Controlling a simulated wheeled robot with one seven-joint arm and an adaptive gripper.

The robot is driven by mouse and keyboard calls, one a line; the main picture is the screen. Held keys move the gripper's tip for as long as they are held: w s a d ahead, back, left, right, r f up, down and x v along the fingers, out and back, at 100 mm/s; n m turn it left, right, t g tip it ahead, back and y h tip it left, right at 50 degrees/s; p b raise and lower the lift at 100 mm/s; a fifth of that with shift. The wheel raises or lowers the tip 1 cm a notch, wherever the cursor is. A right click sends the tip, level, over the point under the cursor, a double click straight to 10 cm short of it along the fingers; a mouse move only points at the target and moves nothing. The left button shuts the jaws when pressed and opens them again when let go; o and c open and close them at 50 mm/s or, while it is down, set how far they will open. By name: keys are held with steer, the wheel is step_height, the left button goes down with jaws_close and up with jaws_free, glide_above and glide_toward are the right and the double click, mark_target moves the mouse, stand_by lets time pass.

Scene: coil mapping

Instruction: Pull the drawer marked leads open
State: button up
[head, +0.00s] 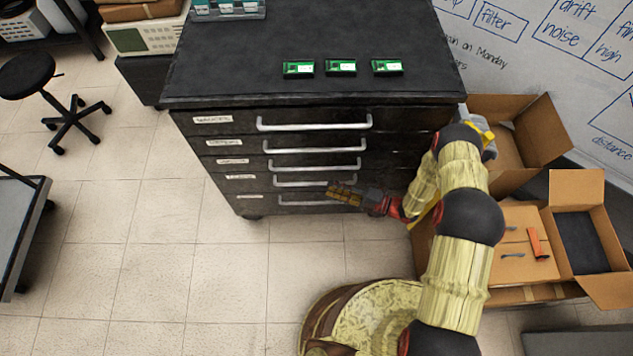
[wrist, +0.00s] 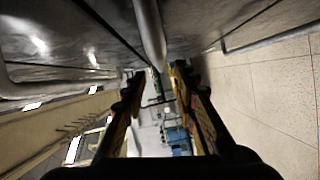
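A black cabinet (head: 401,120) has a stack of drawers with pale labels and long silver handles. All drawers look shut. The labels are too small to read surely, so I cannot tell which says leads. My gripper (head: 342,193) is low at the cabinet's front, by the fourth handle from the top (head: 300,183) and just above the lowest handle (head: 305,202). In the wrist view my gripper's fingers (wrist: 158,82) are apart. A silver handle bar (wrist: 150,32) runs down toward the gap between the fingertips. I cannot tell whether they touch it.
Three green circuit boards (head: 341,67) lie on the cabinet top. Open cardboard boxes (head: 520,240) stand on the right beside my arm. A black stool (head: 60,100) stands at left. The tiled floor (head: 180,240) before the cabinet is clear.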

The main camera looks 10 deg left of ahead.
mark_target(316, 183)
steer(key=a, duration=0.2)
steer(key=a+b, duration=0.1)
steer(key=a, duration=0.2)
steer(key=w+a, duration=0.1)
steer(key=a, duration=0.1)
steer(key=shift+a+f+b, duration=0.3)
steer(key=shift+b, duration=0.05)
steer(key=c, duration=0.3)
steer(key=c, duration=0.4)
jaws_close()
